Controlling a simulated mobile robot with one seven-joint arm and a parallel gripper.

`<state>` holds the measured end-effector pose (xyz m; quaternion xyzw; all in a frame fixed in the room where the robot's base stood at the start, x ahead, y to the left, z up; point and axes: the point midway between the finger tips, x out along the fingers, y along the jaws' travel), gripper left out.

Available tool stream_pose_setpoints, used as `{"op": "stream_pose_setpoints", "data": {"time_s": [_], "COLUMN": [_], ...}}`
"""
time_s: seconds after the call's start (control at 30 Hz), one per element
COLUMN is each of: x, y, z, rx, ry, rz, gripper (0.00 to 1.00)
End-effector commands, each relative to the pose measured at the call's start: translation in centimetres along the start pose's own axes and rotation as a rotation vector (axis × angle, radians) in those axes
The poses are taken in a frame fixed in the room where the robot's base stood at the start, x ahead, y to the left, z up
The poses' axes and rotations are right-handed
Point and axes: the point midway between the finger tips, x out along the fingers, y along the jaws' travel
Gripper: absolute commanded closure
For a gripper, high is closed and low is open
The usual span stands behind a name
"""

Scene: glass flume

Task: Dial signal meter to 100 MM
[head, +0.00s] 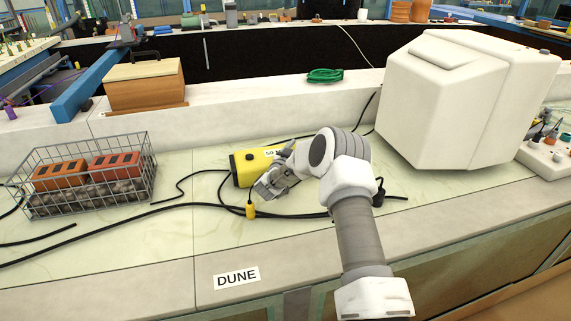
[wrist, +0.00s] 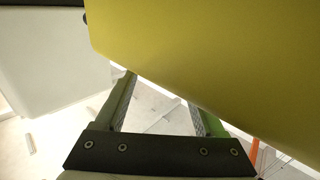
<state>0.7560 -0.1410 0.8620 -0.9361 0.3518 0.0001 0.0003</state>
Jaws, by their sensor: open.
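The signal meter, a yellow box (head: 242,170) with black parts at its left end, sits on the pale bench top in the head view. A white label on it reads about "50", partly hidden by my arm. My gripper (head: 268,187) is at the box's near side, close to it. In the wrist view the yellow box (wrist: 200,60) fills the upper part, just beyond the fingertips. My gripper (wrist: 160,92) is open with nothing visible between its fingers. I cannot make out a dial, and contact with the box is unclear.
Black cables (head: 150,212) and a yellow plug (head: 250,211) lie on the bench. A wire basket (head: 147,165) with bricks and stones stands left. A large white casing (head: 430,110) stands right. A wooden box (head: 145,88) and a green coil (head: 324,76) sit on the ledge behind.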

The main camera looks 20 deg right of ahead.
Motion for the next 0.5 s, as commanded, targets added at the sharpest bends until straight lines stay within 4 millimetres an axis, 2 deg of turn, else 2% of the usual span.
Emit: {"op": "stream_pose_setpoints", "data": {"time_s": [0.5], "x": [-11.4], "y": [-0.1], "z": [-0.1], "rx": [-0.002], "ry": [0.0], "rz": [-0.004], "gripper": [0.29]}}
